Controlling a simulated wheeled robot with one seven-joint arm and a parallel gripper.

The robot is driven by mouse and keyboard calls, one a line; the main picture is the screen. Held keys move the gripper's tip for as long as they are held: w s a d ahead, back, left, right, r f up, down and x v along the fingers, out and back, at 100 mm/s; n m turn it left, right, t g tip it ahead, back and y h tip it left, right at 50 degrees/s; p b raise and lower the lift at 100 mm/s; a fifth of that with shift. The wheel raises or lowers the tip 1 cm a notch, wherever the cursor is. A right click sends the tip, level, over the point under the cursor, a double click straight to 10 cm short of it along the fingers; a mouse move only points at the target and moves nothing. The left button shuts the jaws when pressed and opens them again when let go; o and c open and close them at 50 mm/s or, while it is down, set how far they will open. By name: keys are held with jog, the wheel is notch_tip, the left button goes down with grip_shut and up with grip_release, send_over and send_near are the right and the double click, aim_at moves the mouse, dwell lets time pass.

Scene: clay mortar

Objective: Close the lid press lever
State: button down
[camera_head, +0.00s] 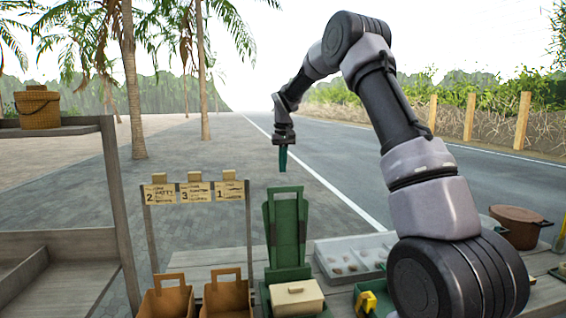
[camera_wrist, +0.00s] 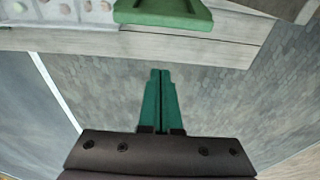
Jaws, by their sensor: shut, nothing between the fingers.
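The lid press (camera_head: 287,240) is a green frame standing upright on the table, with an upright green lever or panel and a green base. A cream lidded box (camera_head: 297,297) sits at its front foot. My gripper (camera_head: 283,158) hangs above the press, apart from it, with its green fingers pointing down. In the wrist view my gripper (camera_wrist: 161,75) is shut and empty, with its two fingers side by side over the paving. A green part of the press (camera_wrist: 165,14) shows at the top edge of that view, clear of the fingertips.
A grey tray (camera_head: 322,273) with small items lies right of the press. Orange-brown baskets (camera_head: 226,297) stand to the left under a numbered sign rack (camera_head: 194,191). A brown pot (camera_head: 517,226) stands at the far right. The air around my gripper is free.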

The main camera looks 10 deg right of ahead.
jog(key=s+f, duration=0.3)
jog(key=f, duration=0.2)
dwell(0.3)
jog(key=shift+s+f, duration=0.1)
